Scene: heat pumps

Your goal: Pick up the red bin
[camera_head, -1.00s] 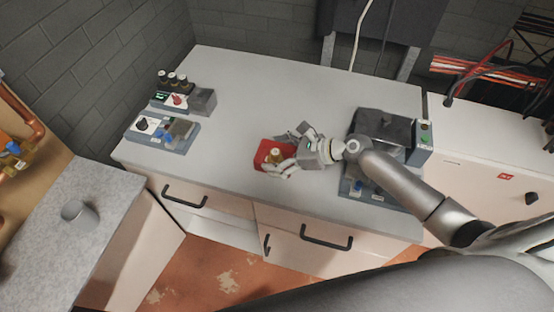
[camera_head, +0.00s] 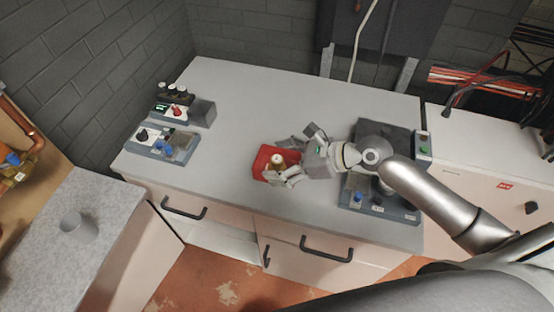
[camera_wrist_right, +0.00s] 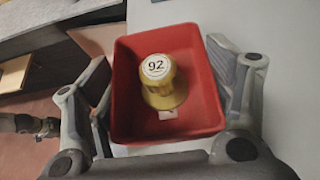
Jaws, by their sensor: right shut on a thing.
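The red bin (camera_head: 262,163) is at the front middle of the grey counter in the head view. It also shows large in the right wrist view (camera_wrist_right: 210,115), with a brass-coloured part (camera_wrist_right: 163,88) marked "92" inside. My right gripper (camera_head: 283,160) reaches in from the right and is shut on the bin, with one finger on each outer side. In the right wrist view the fingers (camera_wrist_right: 165,92) flank the bin's left and right walls. I cannot tell whether the bin is clear of the counter. My left gripper is not in view.
The grey counter (camera_head: 245,95) is clear behind the bin. Devices with knobs (camera_head: 163,143) stand at its left end. A dark device (camera_head: 382,205) sits at the right, under my arm. A grey cup (camera_head: 78,224) stands on the separate left worktop.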

